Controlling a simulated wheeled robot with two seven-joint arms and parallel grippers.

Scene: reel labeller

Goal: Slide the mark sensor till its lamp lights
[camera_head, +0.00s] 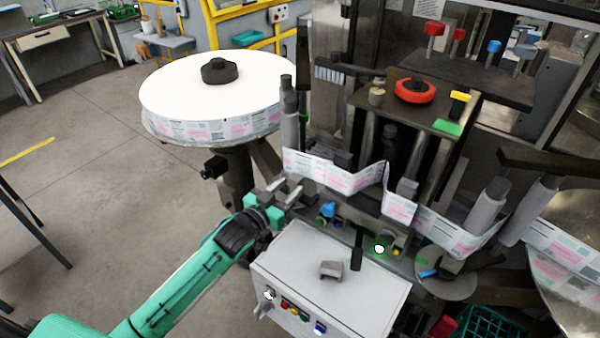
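A paper label web (345,178) runs from the big reel across the machine's rollers to the right. A grey block (405,188) stands at the web, right of its fold; I cannot tell for sure whether it is the mark sensor. A small round lamp (379,249) glows green below the web, behind the white control box. My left gripper (283,190) is at the machine's left end, just below the web and left of the blue knob (328,209). Its fingers are small, and I cannot tell whether they are apart or hold anything. My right gripper is not in view.
The white-topped label reel (180,90) stands left of the machine. The white control box (335,285) with coloured buttons is in front, with a grey handle (331,270) on top. A vertical roller (486,208) stands on the right.

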